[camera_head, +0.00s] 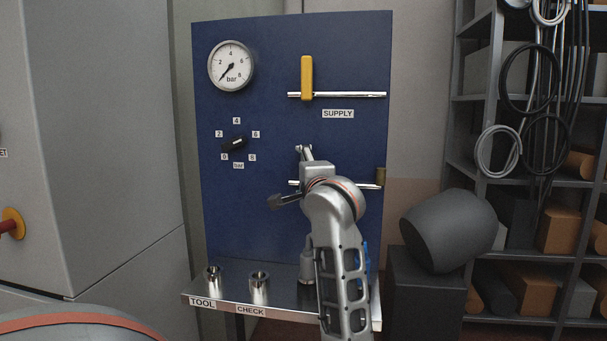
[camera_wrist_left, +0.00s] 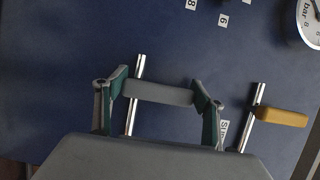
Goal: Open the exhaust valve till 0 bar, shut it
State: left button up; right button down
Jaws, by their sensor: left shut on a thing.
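My left gripper (camera_head: 303,151) reaches up to the lower pipe (camera_head: 366,185) on the blue panel. In the left wrist view the gripper (camera_wrist_left: 160,86) is shut on a grey valve handle (camera_wrist_left: 158,93), one finger at each end. The handle lies across its pipe (camera_wrist_left: 133,108). In the head view my gripper and wrist hide the handle. The pressure gauge (camera_head: 231,65) has its needle at lower left, near 0 bar. My right gripper is not in view.
The yellow supply handle (camera_head: 307,77) stands crosswise on the upper pipe (camera_head: 355,94). A black knob (camera_head: 234,144) with a bar scale sits at left. Metal cups (camera_head: 259,288) stand on the shelf (camera_head: 232,309) below. A dark rounded object (camera_head: 449,231) and racks are at right.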

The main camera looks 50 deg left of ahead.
pick_arm(q)
jog(key=shift+r, duration=0.1)
jog(key=o, duration=1.6)
jog(key=shift+a, duration=0.1)
